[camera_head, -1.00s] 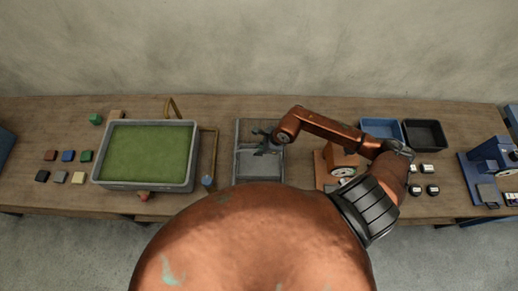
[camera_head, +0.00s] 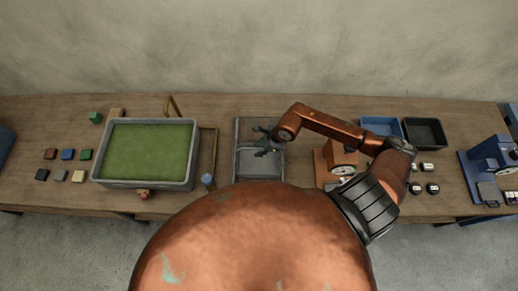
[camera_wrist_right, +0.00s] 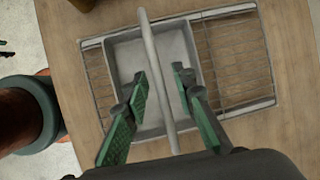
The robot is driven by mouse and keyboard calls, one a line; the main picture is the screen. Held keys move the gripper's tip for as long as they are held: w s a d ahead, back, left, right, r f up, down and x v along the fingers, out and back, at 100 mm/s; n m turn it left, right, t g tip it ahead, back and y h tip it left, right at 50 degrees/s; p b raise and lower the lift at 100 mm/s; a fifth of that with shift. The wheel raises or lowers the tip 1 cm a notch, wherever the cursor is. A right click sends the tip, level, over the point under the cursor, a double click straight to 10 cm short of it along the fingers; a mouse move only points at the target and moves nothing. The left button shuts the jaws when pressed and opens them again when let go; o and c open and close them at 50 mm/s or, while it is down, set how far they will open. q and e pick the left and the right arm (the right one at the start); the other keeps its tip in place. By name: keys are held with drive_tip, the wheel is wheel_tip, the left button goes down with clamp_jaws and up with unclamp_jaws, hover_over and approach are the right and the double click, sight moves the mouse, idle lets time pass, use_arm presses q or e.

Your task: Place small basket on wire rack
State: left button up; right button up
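The small basket (camera_wrist_right: 180,50) is a pale grey box with a thin handle arching over it. It sits on the wire rack (camera_wrist_right: 238,62), with wires showing on both sides of it in the right wrist view. In the head view the rack (camera_head: 238,140) stands mid-table, with the basket (camera_head: 258,168) on it partly covered by my right gripper (camera_head: 263,140). In the wrist view the right gripper's green fingers (camera_wrist_right: 160,85) stand on either side of the handle with gaps, apart from it. My left gripper is not in view.
A large grey tray with a green surface (camera_head: 148,150) and a brass frame (camera_head: 214,155) stand left of the rack. A wooden scale (camera_head: 336,160) is on the right. Blue (camera_head: 381,127) and black (camera_head: 425,133) bins stand farther right, with a blue machine (camera_head: 488,160) beyond.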

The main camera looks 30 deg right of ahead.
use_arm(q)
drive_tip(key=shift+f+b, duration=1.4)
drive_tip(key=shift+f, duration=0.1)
use_arm(e)
drive_tip(key=v, duration=1.1)
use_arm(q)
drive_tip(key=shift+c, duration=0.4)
use_arm(e)
drive_tip(key=shift+s, duration=0.1)
